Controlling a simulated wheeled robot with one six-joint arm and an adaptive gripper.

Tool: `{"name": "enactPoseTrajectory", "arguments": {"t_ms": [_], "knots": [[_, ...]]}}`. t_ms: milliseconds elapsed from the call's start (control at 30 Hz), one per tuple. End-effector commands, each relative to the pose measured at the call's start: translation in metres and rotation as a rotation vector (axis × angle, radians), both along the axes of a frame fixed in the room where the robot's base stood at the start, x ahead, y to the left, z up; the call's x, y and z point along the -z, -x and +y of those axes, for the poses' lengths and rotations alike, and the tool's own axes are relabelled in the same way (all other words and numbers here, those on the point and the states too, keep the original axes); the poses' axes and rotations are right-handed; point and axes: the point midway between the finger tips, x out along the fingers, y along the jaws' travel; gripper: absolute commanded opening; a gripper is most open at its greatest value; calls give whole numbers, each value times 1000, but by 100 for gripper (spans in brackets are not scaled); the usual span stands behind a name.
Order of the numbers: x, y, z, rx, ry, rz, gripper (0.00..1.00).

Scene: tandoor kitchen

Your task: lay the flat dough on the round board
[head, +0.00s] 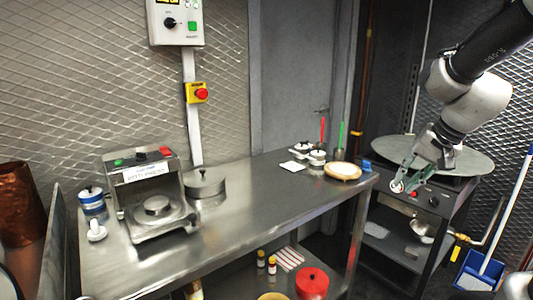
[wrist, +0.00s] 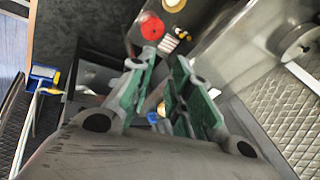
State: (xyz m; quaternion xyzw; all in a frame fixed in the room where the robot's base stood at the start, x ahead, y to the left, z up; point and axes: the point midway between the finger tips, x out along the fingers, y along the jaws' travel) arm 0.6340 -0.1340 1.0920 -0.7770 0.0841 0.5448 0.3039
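The round board (head: 342,177) lies at the right end of the steel table, with a tan rim and a paler top. I cannot tell whether that pale top is bare wood or a flat dough lying on it. No other flat dough can be made out in either view. My gripper (head: 404,187) hangs to the right of the board, beyond the table's end, in front of the large round griddle. In the wrist view my gripper (wrist: 166,62) has its green-padded fingers apart, with nothing visibly held between them.
A press (head: 152,207) and a grey lidded round container (head: 205,187) stand on the left of the steel table (head: 255,193). Small pots (head: 301,150) and a white card (head: 293,166) sit left of the board. The griddle (head: 450,157) tops a stand. The table's middle is clear.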

Motion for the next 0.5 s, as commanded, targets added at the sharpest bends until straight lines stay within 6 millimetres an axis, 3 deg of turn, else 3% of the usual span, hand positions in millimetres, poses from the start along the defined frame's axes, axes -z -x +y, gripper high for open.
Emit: {"name": "enactPoseTrajectory", "arguments": {"t_ms": [200,300,400,500], "knots": [[-5,111,-10,-352,242,90,20],[-9,152,-18,-452,343,96,20],[-15,169,-21,-479,397,56,20],[-22,174,-18,-484,410,4,20]]}}
